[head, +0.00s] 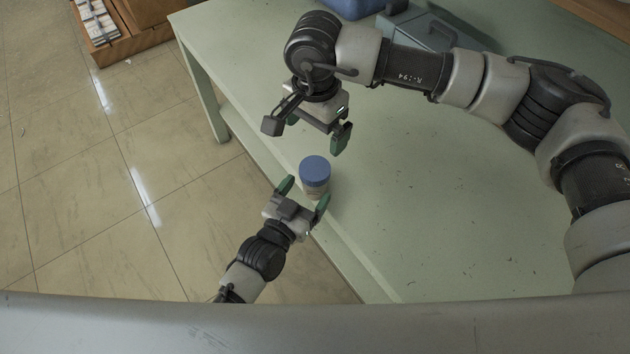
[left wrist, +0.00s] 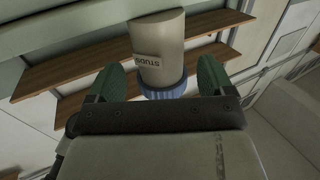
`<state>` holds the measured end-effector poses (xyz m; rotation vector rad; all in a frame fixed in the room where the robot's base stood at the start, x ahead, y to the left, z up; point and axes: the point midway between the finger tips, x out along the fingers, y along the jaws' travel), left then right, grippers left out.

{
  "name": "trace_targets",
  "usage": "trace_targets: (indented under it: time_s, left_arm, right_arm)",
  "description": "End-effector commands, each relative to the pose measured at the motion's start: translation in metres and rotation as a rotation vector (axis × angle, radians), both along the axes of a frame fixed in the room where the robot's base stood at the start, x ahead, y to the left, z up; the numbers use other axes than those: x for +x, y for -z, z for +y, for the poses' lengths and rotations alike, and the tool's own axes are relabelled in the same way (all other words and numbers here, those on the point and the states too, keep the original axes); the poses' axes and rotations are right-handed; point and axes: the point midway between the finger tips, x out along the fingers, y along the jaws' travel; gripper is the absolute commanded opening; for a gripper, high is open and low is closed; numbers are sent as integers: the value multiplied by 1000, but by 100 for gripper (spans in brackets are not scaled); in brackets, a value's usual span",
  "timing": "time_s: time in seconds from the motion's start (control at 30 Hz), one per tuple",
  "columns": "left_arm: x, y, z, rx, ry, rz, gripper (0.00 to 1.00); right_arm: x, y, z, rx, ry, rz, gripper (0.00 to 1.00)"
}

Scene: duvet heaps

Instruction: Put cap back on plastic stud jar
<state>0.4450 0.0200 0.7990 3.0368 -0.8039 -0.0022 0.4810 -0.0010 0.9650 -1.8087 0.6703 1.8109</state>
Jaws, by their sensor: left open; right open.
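The plastic jar (head: 317,191) stands upright near the table's left edge, with a blue cap (head: 314,168) on its top. I cannot tell how tightly the cap sits. In the left wrist view the jar (left wrist: 160,45) appears inverted, with a label reading "STUDS" and the ribbed blue cap (left wrist: 163,91) at its lower end. My left gripper (head: 307,188) is open at the jar, its green fingers on either side with gaps visible in the wrist view (left wrist: 158,82). My right gripper (head: 305,134) is open and empty, above and beyond the jar.
The pale green table (head: 430,220) is mostly clear to the right of the jar. A grey box (head: 425,30) and a blue container (head: 350,8) stand at the far end. A wooden crate (head: 130,42) is on the tiled floor at upper left.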

Motion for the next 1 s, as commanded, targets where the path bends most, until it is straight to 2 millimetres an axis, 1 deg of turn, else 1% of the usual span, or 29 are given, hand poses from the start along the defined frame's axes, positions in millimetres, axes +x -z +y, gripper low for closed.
trace_targets:
  time_s: [0.03, 0.2, 0.3, 0.4, 0.53, 1.0]
  left_arm:
    - [-11, 2, 6, 2, 1, 3, 82]
    - [-39, 1, 22, 2, 1, 1, 82]
    - [-50, 1, 29, 1, 0, 2, 82]
    - [-57, 1, 33, 1, 0, 0, 82]
    - [-60, 0, 34, 0, 0, 0, 82]
    - [-59, 0, 34, 0, 0, 0, 82]
  right_arm:
    - [0, 1, 0, 0, 0, 0, 100]
    - [0, 2, 0, 0, 0, 0, 100]
    - [0, 3, 0, 0, 0, 0, 100]
    - [0, 3, 0, 0, 0, 0, 100]
    - [0, 3, 0, 0, 0, 0, 100]
    - [0, 3, 0, 0, 0, 0, 100]
